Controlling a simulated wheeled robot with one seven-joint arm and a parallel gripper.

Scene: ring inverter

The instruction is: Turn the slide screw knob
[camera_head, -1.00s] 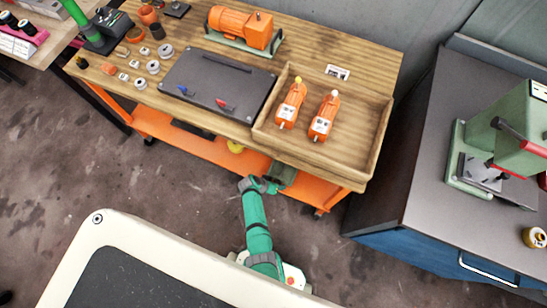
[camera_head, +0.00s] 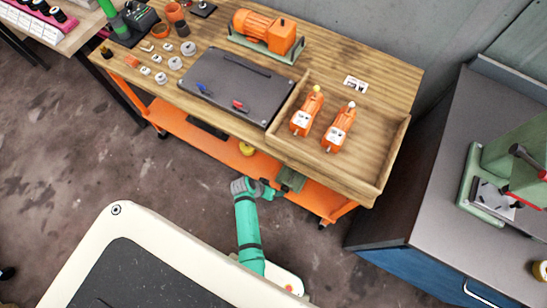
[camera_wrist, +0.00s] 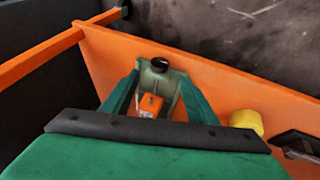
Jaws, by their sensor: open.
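A small olive-green device (camera_wrist: 157,80) with a black round knob (camera_wrist: 159,64) on top and an orange block (camera_wrist: 150,104) at its front shows in the wrist view. The black knob may be the slide screw knob; I cannot tell for sure. The device stands by the orange lower shelf of the bench, and its green body (camera_head: 291,180) shows in the head view under the bench edge. My gripper (camera_wrist: 160,80) is open, with one green finger on each side of the device in the picture. Contact cannot be made out. In the head view my gripper (camera_head: 273,190) is just left of the device.
The wooden bench top (camera_head: 375,85) overhangs the orange shelf (camera_head: 215,141). A yellow round object (camera_wrist: 246,121) is on the shelf, right of the device in the wrist view. A blue cabinet (camera_head: 400,270) stands to the right. Open floor lies to the left.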

